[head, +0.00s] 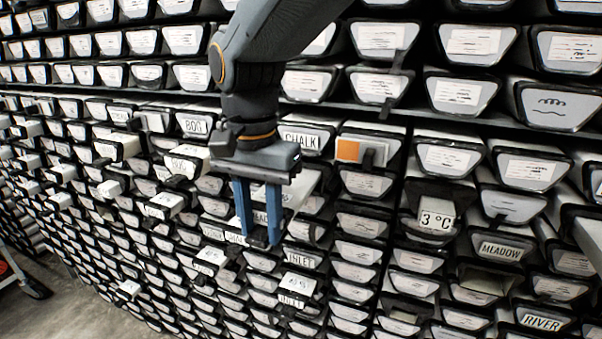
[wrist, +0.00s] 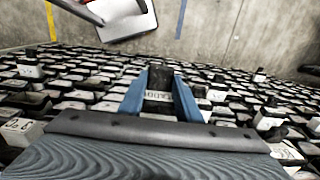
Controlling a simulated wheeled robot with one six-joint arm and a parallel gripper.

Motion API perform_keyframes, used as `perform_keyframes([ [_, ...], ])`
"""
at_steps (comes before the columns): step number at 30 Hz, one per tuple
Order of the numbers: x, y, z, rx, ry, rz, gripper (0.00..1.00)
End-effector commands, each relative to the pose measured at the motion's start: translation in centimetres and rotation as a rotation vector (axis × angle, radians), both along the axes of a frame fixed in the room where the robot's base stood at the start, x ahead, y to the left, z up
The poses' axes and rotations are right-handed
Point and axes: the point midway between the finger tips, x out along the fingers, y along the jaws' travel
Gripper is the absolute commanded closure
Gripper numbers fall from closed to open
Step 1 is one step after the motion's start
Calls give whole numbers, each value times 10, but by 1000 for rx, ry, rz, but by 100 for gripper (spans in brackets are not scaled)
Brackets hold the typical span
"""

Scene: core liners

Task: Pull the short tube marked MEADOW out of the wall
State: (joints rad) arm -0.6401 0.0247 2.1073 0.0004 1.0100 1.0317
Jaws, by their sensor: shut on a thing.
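My gripper (head: 259,238) reaches down to the wall of tubes, its two blue fingers shut on a dark tab. The tab belongs to a tube with a partly hidden label (head: 260,216) whose visible letters look like part of MEADOW. In the wrist view, the dark tab (wrist: 160,78) sits between the fingertips of my gripper (wrist: 160,92), with the lettered label just below it. How far this tube stands out from the wall is hard to tell. Another end marked MEADOW (head: 501,251) is at the right, away from my gripper.
Labelled tube ends fill the wall; several stick out, including a 3 °C block (head: 437,219) and one with an orange patch (head: 348,150). Bare concrete floor (head: 75,305) lies lower left, beside a wheeled cart (head: 32,288). The cart's white top (wrist: 125,20) shows in the wrist view.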

Motion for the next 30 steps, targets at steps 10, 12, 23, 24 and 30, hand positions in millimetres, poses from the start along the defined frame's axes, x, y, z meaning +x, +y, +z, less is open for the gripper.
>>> perform_keyframes([
  [10, -23, 10, 2, 0, 0, 1, 100],
  [12, -28, 11, 1, 0, 0, 1, 100],
  [23, -50, 21, 1, 0, 1, 1, 100],
  [24, -52, 21, 1, 0, 1, 0, 100],
  [30, -55, 23, 0, 0, 1, -1, 100],
])
